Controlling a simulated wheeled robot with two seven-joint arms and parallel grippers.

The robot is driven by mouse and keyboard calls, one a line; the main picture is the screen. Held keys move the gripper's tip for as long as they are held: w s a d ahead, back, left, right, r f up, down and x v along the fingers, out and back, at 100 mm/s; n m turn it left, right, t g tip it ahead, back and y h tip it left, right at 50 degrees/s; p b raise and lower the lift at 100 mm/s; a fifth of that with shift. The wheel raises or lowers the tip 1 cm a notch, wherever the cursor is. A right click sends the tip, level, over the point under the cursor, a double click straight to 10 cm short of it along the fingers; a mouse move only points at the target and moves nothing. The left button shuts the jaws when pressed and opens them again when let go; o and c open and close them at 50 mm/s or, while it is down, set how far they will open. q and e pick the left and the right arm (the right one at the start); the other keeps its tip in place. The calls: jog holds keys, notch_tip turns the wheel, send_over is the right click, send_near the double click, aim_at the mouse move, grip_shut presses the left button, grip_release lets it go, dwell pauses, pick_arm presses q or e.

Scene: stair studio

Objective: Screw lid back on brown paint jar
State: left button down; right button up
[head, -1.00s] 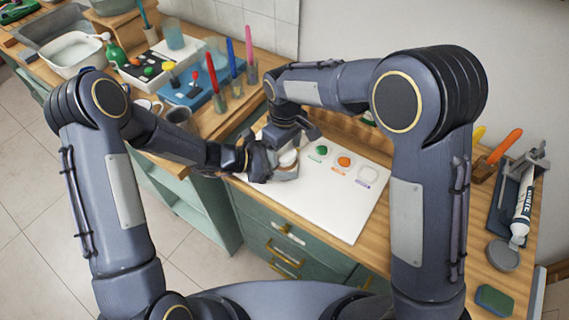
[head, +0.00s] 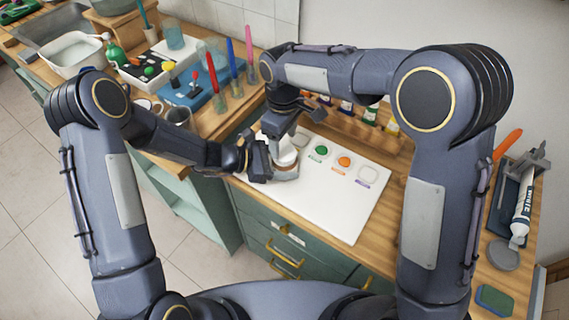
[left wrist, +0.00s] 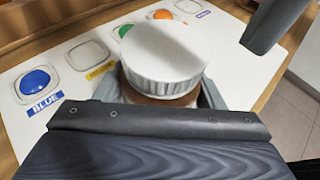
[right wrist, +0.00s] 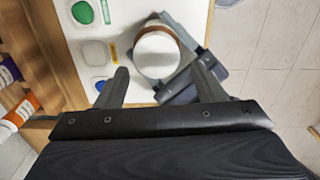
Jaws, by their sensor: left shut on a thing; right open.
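The brown paint jar (left wrist: 155,98) stands upright between the fingers of my left gripper (left wrist: 160,92), which is shut around its body. A white ribbed lid (left wrist: 165,55) sits on top of the jar, roughly level; I cannot tell how tight it is. In the right wrist view the lid's round top (right wrist: 157,54) shows with a brown rim beside it. My right gripper (right wrist: 162,85) is open and empty, with its fingers apart and clear of the lid. In the head view it (head: 284,136) is just above the jar, partly hiding the lid.
The white palette board (head: 335,215) lies under the jar, with green (head: 321,150), orange (head: 344,161) and blue (left wrist: 35,82) paint spots. Several small paint bottles (head: 370,115) stand along the back. A paint tube (head: 523,212) lies at the right. The board's front is clear.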

aim_at(285, 152)
jog(key=n, duration=0.5)
jog(key=shift+s+a+r, duration=0.1)
jog(key=shift+s+r, duration=0.05)
jog(key=n, duration=0.3)
jog(key=shift+r, duration=0.25)
jog(key=n, duration=0.2)
jog(key=r+n, duration=0.1)
jog(key=n, duration=0.2)
jog(key=shift+r, duration=0.1)
jog(key=n, duration=0.1)
jog(key=r+n, duration=0.1)
jog(key=n, duration=0.2)
jog(key=shift+w+d+r, duration=0.2)
jog(key=shift+w+r, duration=0.05)
jog(key=shift+w, duration=0.05)
jog(key=shift+f, duration=4)
